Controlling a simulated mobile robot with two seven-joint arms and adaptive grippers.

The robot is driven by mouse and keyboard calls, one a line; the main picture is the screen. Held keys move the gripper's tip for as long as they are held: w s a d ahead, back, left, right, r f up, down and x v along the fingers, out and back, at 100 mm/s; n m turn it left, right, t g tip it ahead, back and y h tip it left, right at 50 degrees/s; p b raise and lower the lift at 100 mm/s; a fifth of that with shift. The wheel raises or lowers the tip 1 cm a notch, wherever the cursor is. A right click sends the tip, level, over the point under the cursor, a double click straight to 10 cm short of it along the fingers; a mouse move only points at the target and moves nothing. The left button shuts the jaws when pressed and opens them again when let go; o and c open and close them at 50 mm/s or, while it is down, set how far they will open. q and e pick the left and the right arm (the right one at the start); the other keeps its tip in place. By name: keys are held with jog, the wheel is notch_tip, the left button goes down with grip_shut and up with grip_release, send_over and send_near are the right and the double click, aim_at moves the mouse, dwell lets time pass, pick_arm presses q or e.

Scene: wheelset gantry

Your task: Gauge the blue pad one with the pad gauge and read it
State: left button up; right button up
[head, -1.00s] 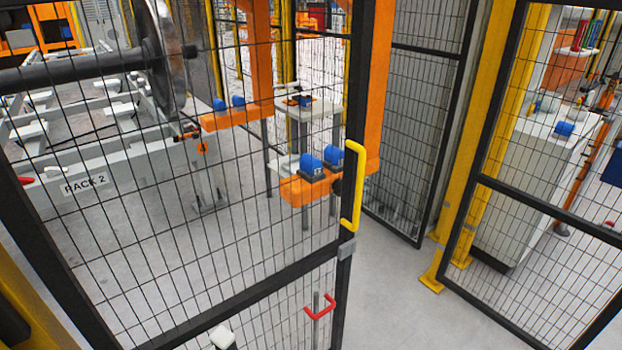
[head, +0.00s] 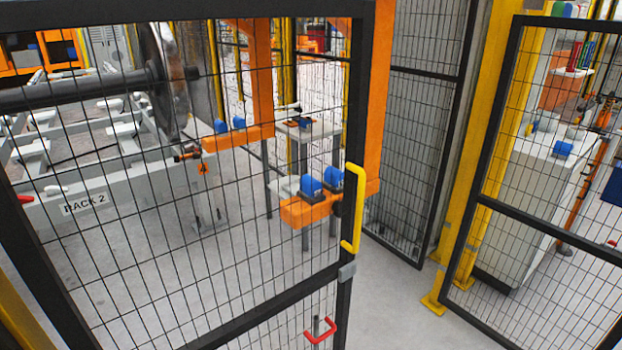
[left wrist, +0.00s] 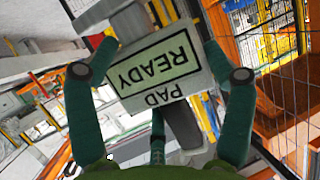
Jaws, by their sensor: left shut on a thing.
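In the left wrist view my left gripper (left wrist: 158,88) has its dark green fingers on both sides of the pad gauge (left wrist: 153,66). The gauge's pale display faces the camera upside down and reads "PAD READY". No measured value shows on it. In the head view two blue pads (head: 311,187) sit side by side on the near end of an orange beam, behind the mesh panel. I cannot tell which is pad one. Neither gripper shows in the head view.
A white cabinet (head: 520,205) and a RACK 2 label (head: 85,204) show beyond the mesh.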

pick_arm(q)
jog(key=w+a+r, duration=0.2)
jog(key=w+a, duration=0.3)
notch_tip(320, 180, up, 8)
jog(key=m+g+h, duration=0.3)
jog(key=m, duration=0.1)
jog(key=shift+a, duration=0.4)
jog(key=shift+r, duration=0.15)
